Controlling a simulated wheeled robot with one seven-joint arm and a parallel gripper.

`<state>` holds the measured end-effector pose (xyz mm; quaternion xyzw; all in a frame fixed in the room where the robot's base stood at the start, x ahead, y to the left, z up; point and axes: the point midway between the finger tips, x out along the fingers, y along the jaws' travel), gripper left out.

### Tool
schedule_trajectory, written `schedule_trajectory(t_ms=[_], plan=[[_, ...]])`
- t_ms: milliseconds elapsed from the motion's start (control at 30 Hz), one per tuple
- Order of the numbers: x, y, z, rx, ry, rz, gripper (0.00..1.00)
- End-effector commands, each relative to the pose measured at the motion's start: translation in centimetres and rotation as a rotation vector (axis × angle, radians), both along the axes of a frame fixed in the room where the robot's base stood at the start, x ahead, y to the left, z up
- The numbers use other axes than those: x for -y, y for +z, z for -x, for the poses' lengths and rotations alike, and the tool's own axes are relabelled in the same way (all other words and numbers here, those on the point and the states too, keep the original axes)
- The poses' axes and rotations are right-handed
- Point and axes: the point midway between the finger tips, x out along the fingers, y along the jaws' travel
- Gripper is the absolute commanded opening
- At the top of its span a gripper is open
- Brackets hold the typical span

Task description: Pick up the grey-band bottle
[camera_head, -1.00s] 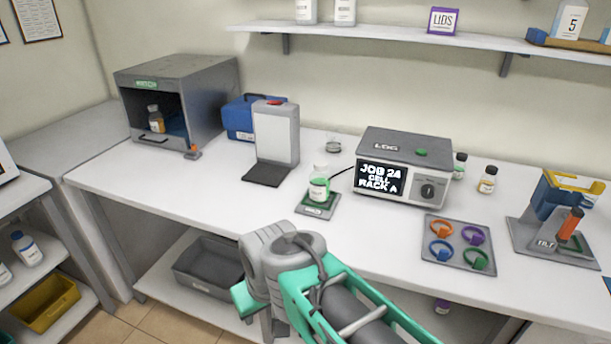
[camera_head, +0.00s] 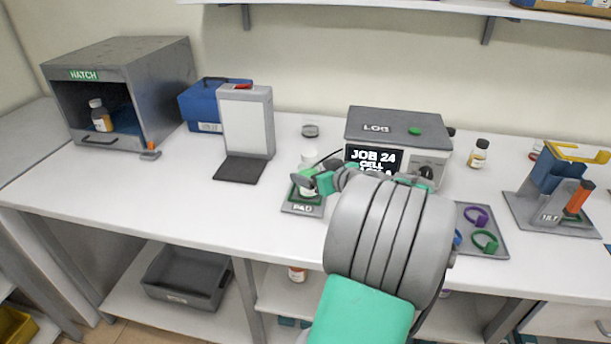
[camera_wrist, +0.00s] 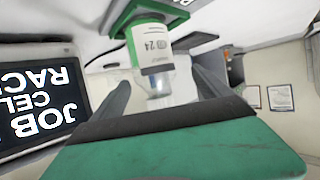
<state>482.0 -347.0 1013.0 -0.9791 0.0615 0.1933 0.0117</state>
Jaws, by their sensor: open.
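A clear bottle with a white label marked 24 (camera_wrist: 155,45) stands on the small pad (camera_head: 301,209) in front of the LOG machine. A greyish band shows at the label's edge near the neck in the wrist view, which shows the bottle upside down. In the head view the bottle (camera_head: 308,159) is partly hidden by my gripper. My gripper (camera_head: 322,182) is open at the bottle. In the wrist view its two dark fingers (camera_wrist: 162,90) lie on either side of the bottle's neck end, with gaps visible. I cannot tell whether either finger touches it.
The LOG machine (camera_head: 397,128) stands close to the right of the bottle. A white upright panel (camera_head: 246,122) stands to its left. The hatch box (camera_head: 160,75) holds an amber bottle (camera_head: 100,116). Coloured rings (camera_head: 484,241) and a tilt stand (camera_head: 548,208) are at right.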

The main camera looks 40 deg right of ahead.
Motion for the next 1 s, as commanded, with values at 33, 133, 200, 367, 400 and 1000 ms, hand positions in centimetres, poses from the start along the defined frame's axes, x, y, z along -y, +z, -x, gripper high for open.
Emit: schedule_trajectory(t_ms=[33, 133, 200, 367, 400, 1000], plan=[[0.1, -0.2, -0.9, -0.003, 0.003, -0.004, 0.88], [0.4, -1.0, -2.6, -0.003, 0.003, -0.003, 0.88], [0.6, -1.4, -3.4, -0.002, 0.003, -0.001, 0.88], [0.8, -1.7, -3.8, -0.002, -0.001, -0.001, 0.88], [0.8, -1.7, -3.7, -0.002, -0.001, -0.001, 0.88], [0.8, -1.7, -3.7, -0.003, -0.002, -0.001, 0.43]])
